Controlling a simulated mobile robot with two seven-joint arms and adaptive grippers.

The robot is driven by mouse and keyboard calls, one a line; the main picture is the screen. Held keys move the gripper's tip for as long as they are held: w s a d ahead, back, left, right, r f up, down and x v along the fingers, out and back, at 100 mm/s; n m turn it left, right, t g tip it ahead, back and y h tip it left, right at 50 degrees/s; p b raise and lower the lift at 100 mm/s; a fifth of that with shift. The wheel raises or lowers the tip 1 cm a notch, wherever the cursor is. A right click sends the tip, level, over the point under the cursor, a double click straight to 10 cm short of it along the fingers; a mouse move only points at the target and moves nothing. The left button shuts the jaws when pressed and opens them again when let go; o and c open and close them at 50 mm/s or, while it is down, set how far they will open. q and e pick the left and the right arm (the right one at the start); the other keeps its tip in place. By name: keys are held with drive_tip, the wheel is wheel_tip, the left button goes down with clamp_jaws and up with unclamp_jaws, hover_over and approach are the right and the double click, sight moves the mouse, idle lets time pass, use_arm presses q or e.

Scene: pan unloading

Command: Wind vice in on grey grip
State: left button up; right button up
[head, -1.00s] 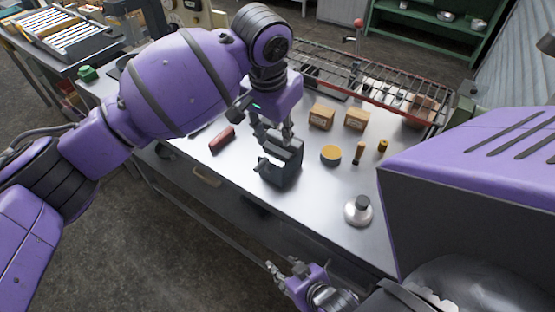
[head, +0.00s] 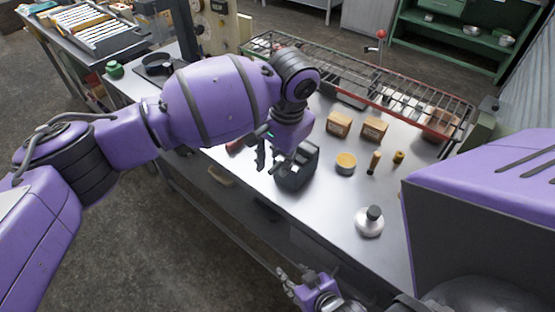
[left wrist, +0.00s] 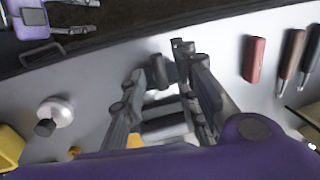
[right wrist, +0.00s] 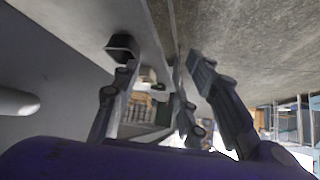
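The dark grey vice (head: 298,172) stands on the metal bench near its front edge. My left gripper (head: 268,158) is at the vice's left side, its fingers pointing down. In the left wrist view its two fingers (left wrist: 165,62) are apart, with a dark end piece of the vice (left wrist: 161,74) in the gap. I cannot tell whether either finger touches it. A grey grip cannot be made out separately from the vice. My right gripper (head: 292,277) is low, in front of the bench edge, open and empty; its spread fingers also show in the right wrist view (right wrist: 158,58).
A red block (left wrist: 255,60) and dark-handled tools (left wrist: 291,55) lie left of the vice. A wire rack (head: 350,75) runs along the back.

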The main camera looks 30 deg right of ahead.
use_arm(q)
clamp_jaws()
drive_tip(key=shift+s, duration=0.1)
drive_tip(key=shift+s+d+f+t+y, duration=0.25)
drive_tip(key=shift+s+t+y, duration=0.3)
drive_tip(key=shift+t, duration=0.55)
drive_tip(key=shift+s+d+f+t+y, duration=0.25)
drive_tip(key=shift+s+t, duration=0.35)
drive_tip(key=shift+t, duration=0.5)
drive_tip(key=shift+s+d+f+t+y, duration=0.25)
drive_tip(key=shift+s+t+y, duration=0.3)
drive_tip(key=shift+t, duration=0.55)
unclamp_jaws()
drive_tip(key=shift+r, duration=0.1)
